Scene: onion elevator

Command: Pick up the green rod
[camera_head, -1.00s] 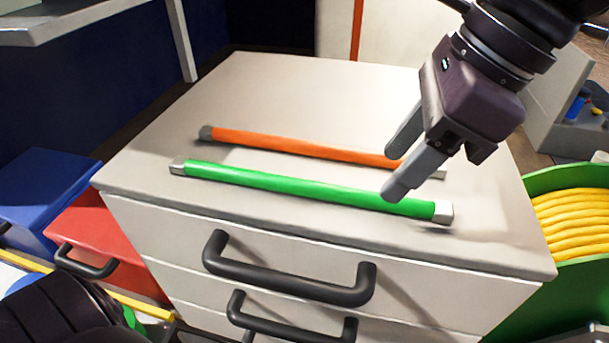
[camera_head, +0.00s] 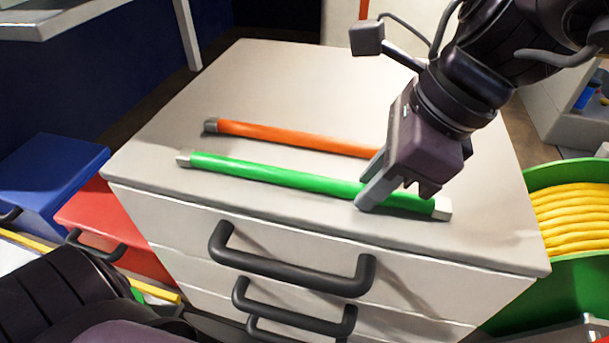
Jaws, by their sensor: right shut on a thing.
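The green rod (camera_head: 270,176) has silver end caps and lies across the front part of the white cabinet top. My right gripper (camera_head: 368,190) is down at the rod's right half, its fingers shut around it. One finger shows on the near side; the other is largely hidden behind the gripper. The rod appears to rest on the top still. My left arm (camera_head: 60,300) shows at the lower left, but its gripper's fingers are not in view.
An orange rod (camera_head: 290,138) lies just behind the green one, its right end hidden by my right gripper. The white cabinet (camera_head: 160,215) has black drawer handles (camera_head: 290,272). A green reel with yellow hose (camera_head: 565,222) stands at right. Blue (camera_head: 50,178) and red (camera_head: 105,228) boxes stand at left.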

